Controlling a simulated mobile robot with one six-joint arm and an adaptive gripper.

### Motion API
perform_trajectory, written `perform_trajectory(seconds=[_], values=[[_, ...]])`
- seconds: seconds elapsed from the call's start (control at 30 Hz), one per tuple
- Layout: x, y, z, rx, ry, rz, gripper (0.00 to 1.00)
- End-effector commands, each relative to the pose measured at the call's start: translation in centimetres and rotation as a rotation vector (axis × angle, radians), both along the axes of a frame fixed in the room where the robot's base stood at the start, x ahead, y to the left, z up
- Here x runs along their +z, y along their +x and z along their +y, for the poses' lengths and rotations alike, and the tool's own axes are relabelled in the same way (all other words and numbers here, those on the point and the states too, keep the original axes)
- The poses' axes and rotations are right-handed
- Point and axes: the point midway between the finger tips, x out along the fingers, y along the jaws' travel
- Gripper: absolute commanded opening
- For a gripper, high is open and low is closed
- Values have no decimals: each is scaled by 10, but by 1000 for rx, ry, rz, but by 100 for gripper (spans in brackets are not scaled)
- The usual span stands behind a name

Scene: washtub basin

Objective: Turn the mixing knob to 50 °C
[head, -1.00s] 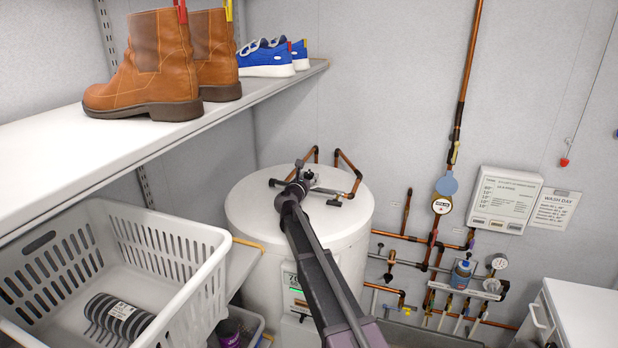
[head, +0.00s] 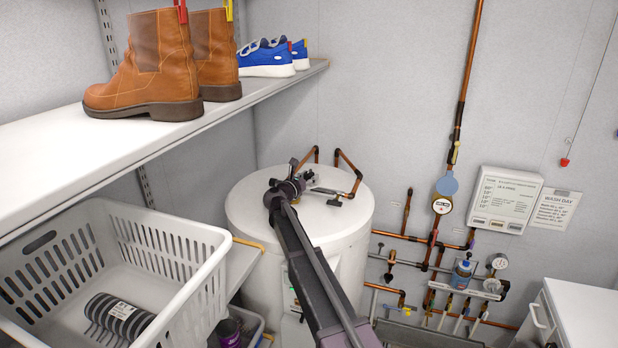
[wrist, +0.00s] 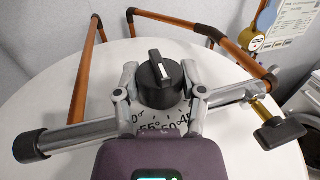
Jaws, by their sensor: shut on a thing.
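The mixing knob (wrist: 152,88) is black with a raised grip bar and a white mark on it. It sits on a metal mixing valve with a pipe running across above the white tank. A dial (wrist: 160,127) with numbers including 55, 50 and 45 shows at the knob's near side, partly hidden by my gripper. My gripper (wrist: 160,76) has one finger on each side of the knob and is shut on it. In the head view my gripper (head: 299,182) is over the tank top, and the knob is too small to read there.
The white tank (head: 340,245) stands under the valve, with copper pipes (head: 349,163) behind. A black-handled tap (wrist: 281,132) is at the right end of the valve. A shelf (head: 250,90) with boots and shoes and a laundry basket (head: 190,235) are on the left.

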Motion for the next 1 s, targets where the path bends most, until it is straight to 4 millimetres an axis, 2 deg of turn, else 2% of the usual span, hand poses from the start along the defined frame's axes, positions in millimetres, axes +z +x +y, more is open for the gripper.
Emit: perform_trajectory(seconds=[0.1, 0.13, 0.2, 0.23, 0.73, 1.0], values=[[1, 1, 0, 2, -2, -1, 5], [1, 1, 0, 2, -2, -1, 62], [1, 1, 0, 2, -2, -1, 82], [1, 1, 0, 2, -2, -1, 88], [0, -2, 2, 2, -1, -1, 88], [0, -20, 14, 3, -1, -1, 88]])
